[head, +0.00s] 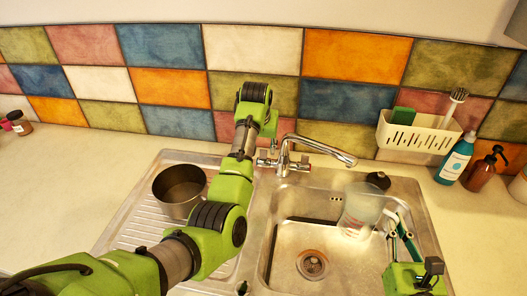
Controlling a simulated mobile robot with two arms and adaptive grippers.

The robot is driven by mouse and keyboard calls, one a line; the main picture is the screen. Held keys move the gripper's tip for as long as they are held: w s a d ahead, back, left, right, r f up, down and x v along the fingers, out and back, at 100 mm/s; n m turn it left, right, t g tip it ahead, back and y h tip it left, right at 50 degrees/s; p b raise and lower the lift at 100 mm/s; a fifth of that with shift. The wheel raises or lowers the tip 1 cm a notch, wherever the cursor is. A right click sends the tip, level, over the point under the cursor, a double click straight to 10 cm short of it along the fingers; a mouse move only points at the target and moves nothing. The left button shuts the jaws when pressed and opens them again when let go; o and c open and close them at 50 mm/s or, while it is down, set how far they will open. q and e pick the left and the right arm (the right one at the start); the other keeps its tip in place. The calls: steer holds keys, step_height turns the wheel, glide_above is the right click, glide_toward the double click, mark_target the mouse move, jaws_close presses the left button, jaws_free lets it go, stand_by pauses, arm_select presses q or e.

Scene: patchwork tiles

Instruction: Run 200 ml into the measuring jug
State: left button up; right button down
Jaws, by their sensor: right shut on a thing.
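The clear measuring jug (359,210) is held over the sink basin, below the end of the tap's spout. My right gripper (388,222) is shut on the jug at its right side. I cannot make out any water level in it. The chrome mixer tap (318,149) stands at the back of the sink, its spout reaching right. My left gripper (267,152) is at the tap's left handle, partly hiding it. Its fingers are too small and covered to tell open from shut. No stream of water is visible from the spout.
A metal pot (180,190) stands on the drainboard, left of my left arm. The basin drain (312,264) is uncovered. A dark round object (378,180) sits at the sink's back right. A white caddy (415,136), a blue bottle (456,158) and a brown spray bottle (482,171) stand behind.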

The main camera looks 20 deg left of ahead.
mark_target(263, 152)
arm_select(q)
steer(key=shift+x, duration=1.6)
jaws_close()
steer(key=shift+s+t, duration=0.2)
steer(key=shift+t, duration=0.1)
steer(key=s+t, duration=0.1)
steer(key=t, duration=0.1)
steer(key=s+t+y, duration=0.1)
steer(key=shift+d+f+t, duration=0.15)
steer(key=shift+f+t, duration=0.2)
steer(key=shift+t, duration=0.05)
steer(key=shift+s+d+f+t+y, duration=0.1)
steer(key=shift+s+t+y, duration=0.1)
steer(key=shift+t, duration=0.5)
steer(key=shift+s+f+t+y, duration=0.1)
steer(key=shift+s+f+t, duration=0.1)
steer(key=shift+t, duration=0.5)
steer(key=shift+s+d+f+t+y, duration=0.1)
steer(key=shift+s+t, duration=0.1)
steer(key=shift+t, duration=0.5)
